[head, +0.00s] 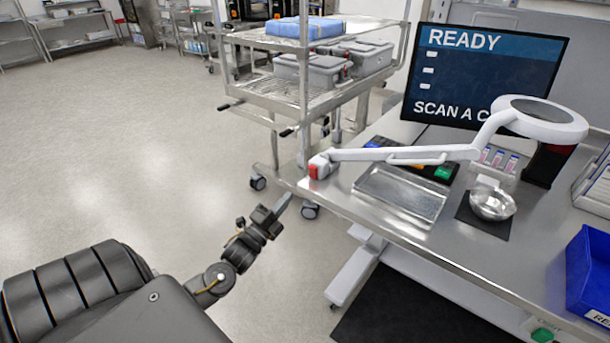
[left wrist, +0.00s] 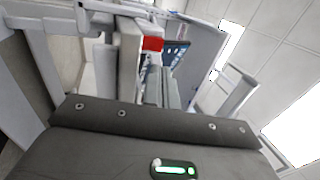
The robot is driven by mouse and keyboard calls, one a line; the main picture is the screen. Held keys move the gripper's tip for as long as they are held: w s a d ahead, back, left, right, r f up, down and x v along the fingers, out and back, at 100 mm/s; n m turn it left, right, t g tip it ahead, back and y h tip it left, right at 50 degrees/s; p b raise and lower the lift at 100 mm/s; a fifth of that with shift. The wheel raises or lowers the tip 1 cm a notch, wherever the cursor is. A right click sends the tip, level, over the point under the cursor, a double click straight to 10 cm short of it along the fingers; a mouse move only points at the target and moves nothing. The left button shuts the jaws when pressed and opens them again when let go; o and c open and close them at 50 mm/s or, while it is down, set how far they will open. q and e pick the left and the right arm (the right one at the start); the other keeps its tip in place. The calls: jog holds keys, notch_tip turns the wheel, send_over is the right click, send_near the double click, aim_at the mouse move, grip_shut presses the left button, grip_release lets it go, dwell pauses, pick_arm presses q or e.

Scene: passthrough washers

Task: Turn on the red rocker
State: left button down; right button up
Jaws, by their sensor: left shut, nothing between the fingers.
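The red rocker (head: 314,172) is a small red switch on the white base (head: 324,160) of a magnifier lamp, at the table's left corner. In the left wrist view the red rocker (left wrist: 152,44) shows on a pale housing, just beyond my fingers. Whether it is on or off cannot be told. My left gripper (head: 285,202) is shut and empty, out over the floor, below and left of the rocker in the head view. It appears apart from the rocker. My right gripper is not in view.
The lamp's white arm (head: 400,154) reaches right over the steel table (head: 345,203). A metal tray (head: 402,192), a steel bowl (head: 492,203) and a blue bin (head: 588,272) are on the table. A wire cart (head: 268,97) stands behind the table corner. The floor at left is clear.

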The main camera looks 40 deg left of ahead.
aim_at(311, 169)
pick_arm(q)
jog(key=p+x, duration=0.2)
jog(key=x, duration=0.7)
jog(key=shift+w+r, duration=0.1)
jog(key=shift+w, duration=0.25)
